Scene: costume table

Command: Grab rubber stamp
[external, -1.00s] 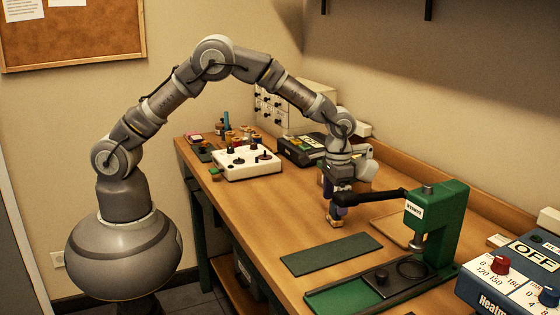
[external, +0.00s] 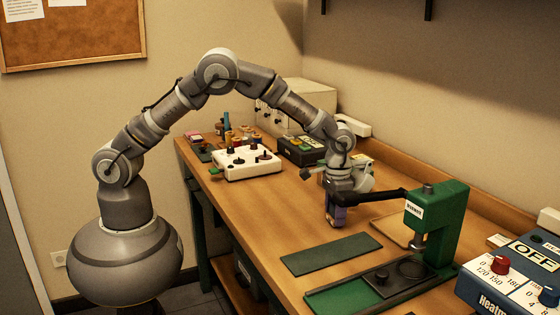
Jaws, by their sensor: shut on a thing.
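My gripper (external: 338,214) points down over the middle of the wooden table, to the left of the green press. It is shut on a small upright object that I take to be the rubber stamp (external: 337,224). The fingers hide most of the stamp; only a little brown and dark purple shows between and below them. It is at or very near the table top; I cannot tell if it touches.
A green press (external: 447,215) with a black arm stands close on the right. A flat dark green mat (external: 332,254) lies in front. A white control box (external: 247,164), a dark case (external: 300,149) and several spools (external: 240,137) stand behind. A heat-press controller (external: 512,280) is at lower right.

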